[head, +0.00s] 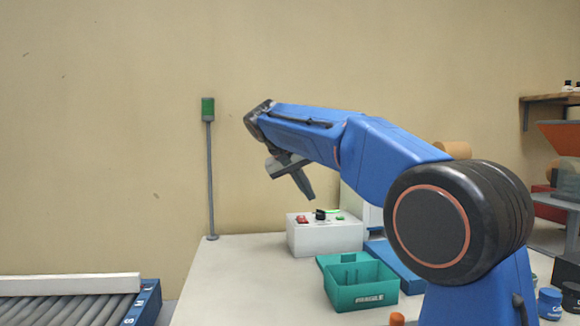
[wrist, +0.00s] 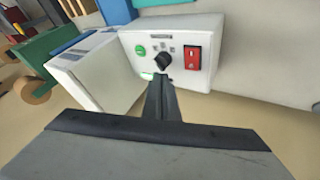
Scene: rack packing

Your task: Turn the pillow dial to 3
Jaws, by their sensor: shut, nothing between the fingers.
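The pillow dial is a small black knob (wrist: 163,60) on the sloped face of a white control box (wrist: 211,36). In the head view the knob (head: 320,214) stands on top of the white box (head: 312,240). Small marks surround it, too small to read, so its setting cannot be told. My gripper (wrist: 160,80) is shut and empty. In the wrist view its fingertips overlap the panel just below the knob; in the head view my gripper (head: 312,198) points down close above the box. I cannot tell whether the tips touch the knob.
A red switch (wrist: 194,58) and a green button (wrist: 140,50) flank the knob. A roller conveyor (head: 70,300) is at the lower left. The table's left part is clear.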

